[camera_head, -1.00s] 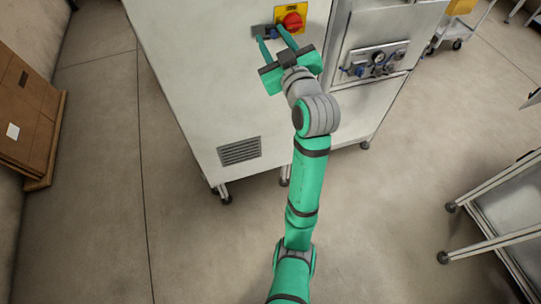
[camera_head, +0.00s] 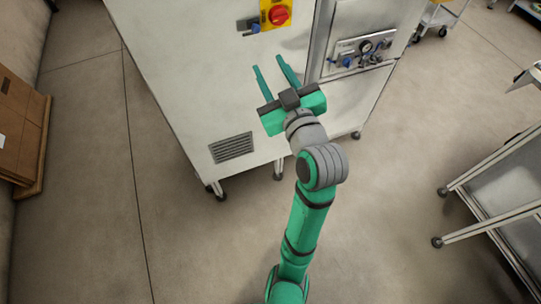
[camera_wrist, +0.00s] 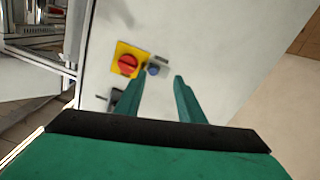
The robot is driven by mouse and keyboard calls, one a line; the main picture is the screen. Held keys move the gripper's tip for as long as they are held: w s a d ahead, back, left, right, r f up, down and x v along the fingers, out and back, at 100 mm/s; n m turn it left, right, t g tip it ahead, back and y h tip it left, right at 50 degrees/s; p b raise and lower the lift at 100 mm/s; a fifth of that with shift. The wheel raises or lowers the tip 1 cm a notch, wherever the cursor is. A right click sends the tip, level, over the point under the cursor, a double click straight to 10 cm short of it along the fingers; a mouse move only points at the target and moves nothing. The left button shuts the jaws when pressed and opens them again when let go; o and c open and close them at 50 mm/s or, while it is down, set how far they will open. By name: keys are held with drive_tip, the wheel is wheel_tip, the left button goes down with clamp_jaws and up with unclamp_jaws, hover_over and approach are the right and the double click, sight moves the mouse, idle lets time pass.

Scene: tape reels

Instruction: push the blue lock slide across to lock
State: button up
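The blue lock slide (camera_head: 254,29) sits on a small grey plate (camera_head: 243,25) on the cabinet front. It is at the plate's end near the yellow plate (camera_head: 265,14) with the red rotary knob (camera_head: 279,16). In the wrist view the blue slide (camera_wrist: 153,69) shows beyond and between the fingertips, beside the red knob (camera_wrist: 127,65). My gripper (camera_head: 269,63) is open and empty, its two fingers apart. In the head view it is below the slide and clear of it. The wrist view shows both fingers (camera_wrist: 158,80) pointing at the cabinet.
The tall white cabinet (camera_head: 190,80) on casters stands in front of me. A panel with gauge and blue fittings (camera_head: 362,50) is to the right. A grey cart (camera_head: 505,190) stands at right and brown boxes (camera_head: 15,130) at left. The floor between is clear.

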drive_tip(key=s+f+m+h, duration=0.2)
drive_tip(key=s+f, duration=0.3)
drive_tip(key=f, duration=0.5)
drive_tip(key=s+f+m+h, duration=0.2)
drive_tip(key=s+f+m, duration=0.2)
drive_tip(key=f, duration=0.7)
drive_tip(key=shift+s+a+m+g+h, duration=0.3)
drive_tip(key=shift+s+a+h, duration=0.1)
drive_tip(key=shift+s, duration=0.15)
drive_tip(key=shift+r, duration=0.1)
drive_tip(key=n+y, duration=0.5)
drive_tip(key=n, duration=0.3)
approach(256, 29)
drive_tip(key=x, duration=0.8)
drive_tip(key=shift+w, duration=0.3)
